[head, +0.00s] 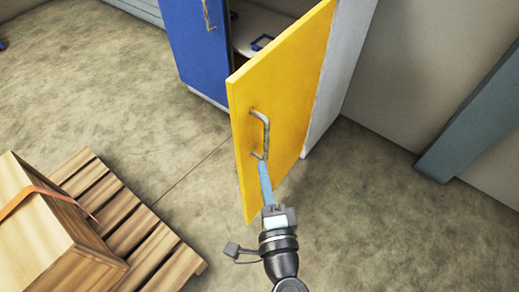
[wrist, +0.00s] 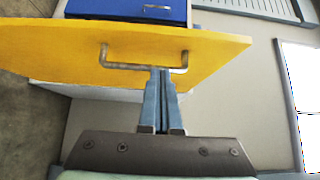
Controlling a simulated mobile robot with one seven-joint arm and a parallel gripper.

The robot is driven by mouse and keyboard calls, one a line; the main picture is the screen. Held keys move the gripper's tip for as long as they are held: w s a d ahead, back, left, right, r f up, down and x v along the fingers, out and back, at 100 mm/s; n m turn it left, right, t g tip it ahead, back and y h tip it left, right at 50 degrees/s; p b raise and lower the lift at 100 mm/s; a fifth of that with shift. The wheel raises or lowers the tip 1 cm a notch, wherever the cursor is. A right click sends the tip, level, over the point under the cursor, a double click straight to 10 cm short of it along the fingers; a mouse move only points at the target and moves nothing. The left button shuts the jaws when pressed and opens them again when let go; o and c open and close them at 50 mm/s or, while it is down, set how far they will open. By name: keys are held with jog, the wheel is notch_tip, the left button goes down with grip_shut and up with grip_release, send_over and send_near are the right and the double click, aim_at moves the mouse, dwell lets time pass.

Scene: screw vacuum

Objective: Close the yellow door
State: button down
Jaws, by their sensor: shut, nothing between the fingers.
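The yellow door (head: 290,85) stands open, swung out from the cabinet, in the head view. Its outer face with a metal bar handle (head: 265,130) is turned toward me. In the wrist view the yellow door (wrist: 60,45) spans the upper part, with its handle (wrist: 130,66) near the middle. My gripper (head: 264,165) is shut and empty, with its blue fingers at the lower end of the handle. In the wrist view the fingertips (wrist: 161,72) overlap the handle bar; I cannot tell whether they touch it.
A blue door (head: 195,45) with its own handle is on the cabinet's left. The interior between the doors shows a shelf (head: 262,25) with a small blue item. A wooden crate (head: 45,235) on a pallet (head: 115,215) stands at lower left. A blue-grey post (head: 470,125) is at right.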

aim_at(253, 124)
jog(key=p+x, duration=0.1)
jog(key=x, duration=0.8)
jog(key=shift+w+r, duration=0.15)
jog(key=shift+w, duration=0.05)
